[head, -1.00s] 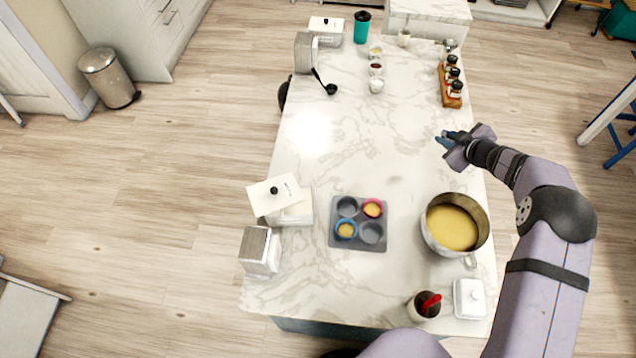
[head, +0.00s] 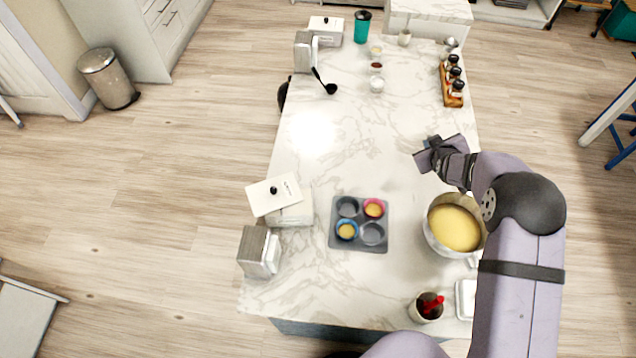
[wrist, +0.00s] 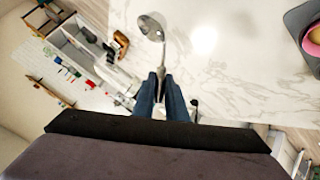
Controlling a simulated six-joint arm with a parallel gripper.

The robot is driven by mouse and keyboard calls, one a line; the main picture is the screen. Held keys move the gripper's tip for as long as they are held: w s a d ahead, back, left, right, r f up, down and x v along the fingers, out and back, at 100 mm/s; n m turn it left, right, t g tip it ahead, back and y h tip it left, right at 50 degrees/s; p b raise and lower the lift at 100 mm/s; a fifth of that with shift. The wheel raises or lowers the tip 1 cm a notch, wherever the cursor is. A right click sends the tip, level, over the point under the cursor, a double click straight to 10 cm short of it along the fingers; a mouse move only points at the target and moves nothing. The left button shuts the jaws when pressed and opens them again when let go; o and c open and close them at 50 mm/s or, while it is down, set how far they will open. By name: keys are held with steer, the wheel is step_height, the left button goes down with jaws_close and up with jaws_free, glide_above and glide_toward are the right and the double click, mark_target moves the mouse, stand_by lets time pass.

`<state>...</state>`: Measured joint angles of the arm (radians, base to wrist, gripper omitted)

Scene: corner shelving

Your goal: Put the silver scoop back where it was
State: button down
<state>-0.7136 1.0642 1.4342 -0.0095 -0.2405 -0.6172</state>
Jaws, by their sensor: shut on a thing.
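In the wrist view, the silver scoop (wrist: 152,27) shows its rounded bowl end beyond my fingers, with its thin handle running back between them. My gripper (wrist: 161,76) is shut on that handle and holds the scoop. In the head view, my gripper (head: 428,152) is over the right side of the marble counter, beyond the pot and nearer than the spice rack. The scoop cannot be made out there; my wrist and hand hide it.
A metal pot (head: 431,238) of yellow batter stands near my forearm. A muffin tin (head: 360,220) with coloured cups lies left of it. A wooden spice rack (head: 447,90) stands at the far right edge. The counter's middle (head: 350,140) is clear.

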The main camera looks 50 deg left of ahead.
steer(key=s+a+f+n+g+y+b, duration=0.1)
steer(key=s+a+b, duration=0.3)
steer(key=s+a, duration=0.8)
steer(key=s+a+f+n+g+y+b, duration=0.1)
steer(key=s+a+b, duration=0.2)
steer(key=s+a, duration=0.95)
steer(key=shift+s+d+f, duration=0.65)
steer(key=shift+f, duration=1)
steer(key=shift+s+d+f, duration=0.6)
steer(key=shift+f, duration=1)
steer(key=shift+s+d+f, duration=0.65)
steer(key=shift+f, duration=1)
steer(key=shift+f, duration=0.15)
steer(key=c, duration=1.8)
jaws_free()
steer(key=shift+o, duration=0.2)
